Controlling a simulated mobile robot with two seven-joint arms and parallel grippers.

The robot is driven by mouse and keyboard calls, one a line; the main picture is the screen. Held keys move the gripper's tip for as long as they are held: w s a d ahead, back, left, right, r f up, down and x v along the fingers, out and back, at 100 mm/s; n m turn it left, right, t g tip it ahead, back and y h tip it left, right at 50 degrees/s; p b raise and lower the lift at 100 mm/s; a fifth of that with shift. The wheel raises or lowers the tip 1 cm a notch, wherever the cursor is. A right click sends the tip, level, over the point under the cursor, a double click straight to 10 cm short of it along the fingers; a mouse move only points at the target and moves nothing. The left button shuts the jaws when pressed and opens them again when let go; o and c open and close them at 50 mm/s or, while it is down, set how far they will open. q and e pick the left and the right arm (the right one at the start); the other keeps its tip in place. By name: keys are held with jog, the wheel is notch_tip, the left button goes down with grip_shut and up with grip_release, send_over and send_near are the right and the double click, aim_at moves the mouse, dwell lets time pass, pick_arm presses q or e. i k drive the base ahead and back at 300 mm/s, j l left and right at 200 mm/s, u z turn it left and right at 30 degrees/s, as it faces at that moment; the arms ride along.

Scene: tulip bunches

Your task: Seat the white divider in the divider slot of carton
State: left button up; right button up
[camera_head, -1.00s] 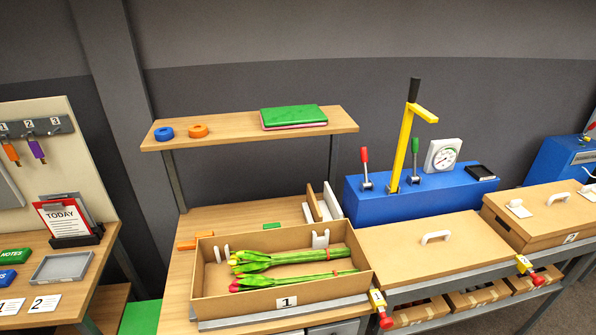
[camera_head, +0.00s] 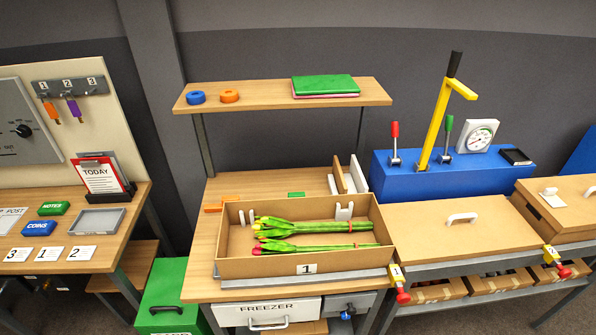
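The open carton (camera_head: 277,267), labelled 1, stands on the front of the wooden workbench. Two tulip bunches lie inside it, one with yellow heads (camera_head: 310,227) and one with pink heads (camera_head: 315,247). White slotted brackets show at its back left (camera_head: 248,217) and back right (camera_head: 344,211); they look like the divider slot. Behind the carton's right end, a white panel (camera_head: 358,174) stands upright beside a tan panel (camera_head: 339,174); the white one appears to be the divider. It is apart from the carton. Neither of my grippers is in view.
A shelf (camera_head: 270,97) with tape rolls and a green folder overhangs the bench's back. A blue press (camera_head: 440,172) with a yellow lever and a lidded carton (camera_head: 458,225) stand to the right.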

aim_at(233, 260)
jog(key=i+l+u, duration=0.25)
jog(key=l+u, duration=0.15)
jog(key=l, duration=0.2)
jog(key=i+l+u, duration=0.2)
jog(key=l+u, duration=0.2)
jog(key=l, duration=0.25)
jog(key=i+l+u, duration=0.1)
jog(key=l+u, duration=0.35)
jog(key=l, duration=0.2)
jog(key=l+u, duration=0.4)
jog(key=l, duration=0.3)
jog(key=k, duration=0.05)
